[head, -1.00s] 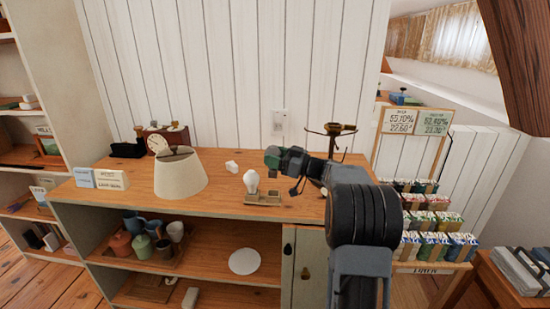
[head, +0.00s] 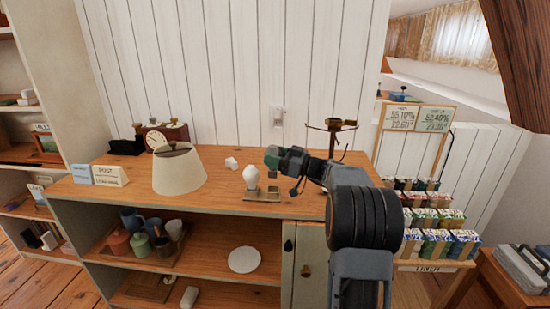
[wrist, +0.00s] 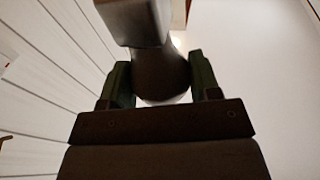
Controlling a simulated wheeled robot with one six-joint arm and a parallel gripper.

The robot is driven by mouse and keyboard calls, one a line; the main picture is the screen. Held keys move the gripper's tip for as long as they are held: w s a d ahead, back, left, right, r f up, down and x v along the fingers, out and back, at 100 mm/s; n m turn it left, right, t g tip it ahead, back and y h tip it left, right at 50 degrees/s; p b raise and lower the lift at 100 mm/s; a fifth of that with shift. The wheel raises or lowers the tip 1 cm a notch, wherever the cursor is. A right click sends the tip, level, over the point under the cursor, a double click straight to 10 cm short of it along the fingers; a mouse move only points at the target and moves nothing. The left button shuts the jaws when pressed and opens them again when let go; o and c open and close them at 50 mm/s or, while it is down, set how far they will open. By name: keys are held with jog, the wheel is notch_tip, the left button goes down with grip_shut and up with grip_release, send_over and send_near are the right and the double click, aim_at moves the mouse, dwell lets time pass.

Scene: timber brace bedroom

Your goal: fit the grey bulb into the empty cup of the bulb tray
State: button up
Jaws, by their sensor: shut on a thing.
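The bulb tray (head: 262,197) is a small wooden block on the cabinet top. A white bulb (head: 251,177) stands upright at its left end. A small dark fitting (head: 273,189) shows at its right end; I cannot see whether it is hollow. My gripper (head: 272,158) is above and behind the tray's right part, clear of it. In the wrist view, my gripper's green jaws (wrist: 163,82) are shut on a rounded, dark grey thing (wrist: 162,70), taken as the grey bulb, with a paler blocky end above it. In the head view the held bulb is not clearly seen.
A cream lampshade (head: 180,172) stands left of the tray. Cards (head: 110,175) and a clock (head: 155,140) are further left.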

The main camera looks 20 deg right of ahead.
jog(key=shift+f+b, duration=1.9)
jog(key=shift+b, duration=0.55)
jog(key=shift+r, duration=0.15)
jog(key=shift+r+p, duration=0.7)
jog(key=shift+r, duration=1.95)
jog(key=shift+r+b, duration=0.1)
jog(key=shift+b, duration=1.75)
jog(key=shift+f+b, duration=0.65)
jog(key=shift+b, duration=0.1)
